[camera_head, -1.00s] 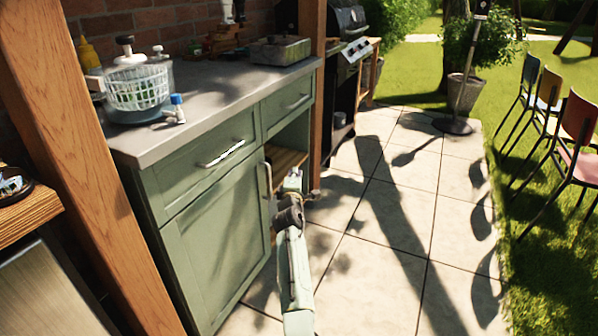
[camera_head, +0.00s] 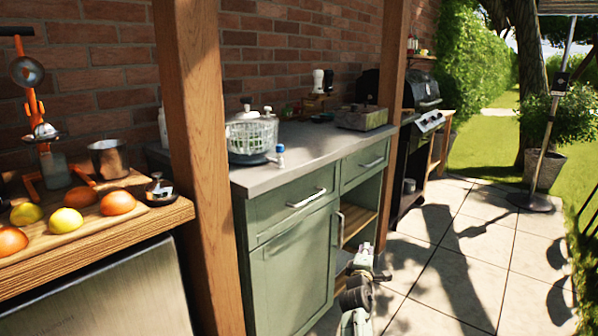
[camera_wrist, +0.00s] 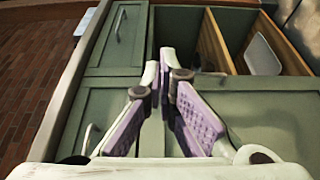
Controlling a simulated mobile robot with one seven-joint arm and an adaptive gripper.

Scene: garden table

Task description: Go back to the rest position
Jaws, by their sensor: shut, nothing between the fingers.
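My gripper (camera_wrist: 162,80) shows in the wrist view with its two pale fingers brought together and nothing between them. It is in front of the green cabinet (camera_wrist: 110,105), whose drawer, door and open shelves show behind the fingers. In the head view my arm reaches up from the bottom edge, and my gripper (camera_head: 366,258) is low beside the open shelf section of the same green cabinet (camera_head: 290,275). The fingertips are small and hard to make out there.
A wooden post (camera_head: 205,150) stands at the cabinet's left. A salad spinner (camera_head: 250,137) and a small blue-capped bottle (camera_head: 280,154) are on the worktop. A grill (camera_head: 422,92) stands beyond.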

